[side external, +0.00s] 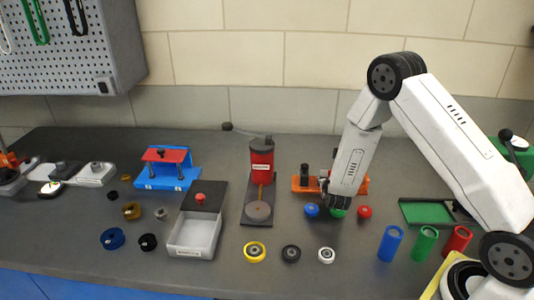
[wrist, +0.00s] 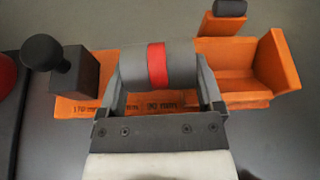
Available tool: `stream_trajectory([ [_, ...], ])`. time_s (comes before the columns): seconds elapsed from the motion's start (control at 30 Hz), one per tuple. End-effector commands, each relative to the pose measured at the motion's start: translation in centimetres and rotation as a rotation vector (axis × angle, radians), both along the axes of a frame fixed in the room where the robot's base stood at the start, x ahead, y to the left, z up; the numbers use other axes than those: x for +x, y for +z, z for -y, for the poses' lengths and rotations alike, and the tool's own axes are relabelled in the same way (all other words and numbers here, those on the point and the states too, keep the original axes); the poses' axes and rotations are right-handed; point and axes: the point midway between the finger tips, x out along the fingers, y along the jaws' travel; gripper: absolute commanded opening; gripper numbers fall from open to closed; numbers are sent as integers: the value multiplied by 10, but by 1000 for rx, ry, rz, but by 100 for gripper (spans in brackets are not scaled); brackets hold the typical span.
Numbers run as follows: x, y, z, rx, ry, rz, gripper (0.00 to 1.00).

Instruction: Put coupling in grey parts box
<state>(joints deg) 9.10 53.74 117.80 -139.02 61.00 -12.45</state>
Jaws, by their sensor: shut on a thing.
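The coupling (wrist: 157,66), a grey cylinder with a red band round its middle, lies crosswise between the jaws of my gripper (wrist: 160,85) in the wrist view. The jaws are shut on its two ends. In the side view my gripper (side external: 338,203) points down at the orange fixture, and the coupling cannot be made out there. In the wrist view the coupling overlaps the orange fixture; the gap between them cannot be told. The grey parts box (side external: 190,252) stands open and looks empty, left of my gripper, with a dark lid (side external: 204,196) with a red knob behind it.
The orange fixture (side external: 302,184) has a dark post and knob (wrist: 65,62). A red press (side external: 262,160) on a dark base stands between box and gripper. Blue (side external: 311,210), green (side external: 337,213) and red (side external: 364,212) caps sit close by. Several rings lie along the front.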

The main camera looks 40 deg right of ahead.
Motion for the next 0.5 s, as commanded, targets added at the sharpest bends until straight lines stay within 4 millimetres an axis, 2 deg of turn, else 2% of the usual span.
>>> stream_trajectory([
  [0.4,1,-3,0,-2,0,2,13],
  [0.43,0,-4,0,-1,0,1,88],
  [0.47,0,-3,0,-1,0,1,98],
  [0.5,0,-3,0,-1,0,1,100],
])
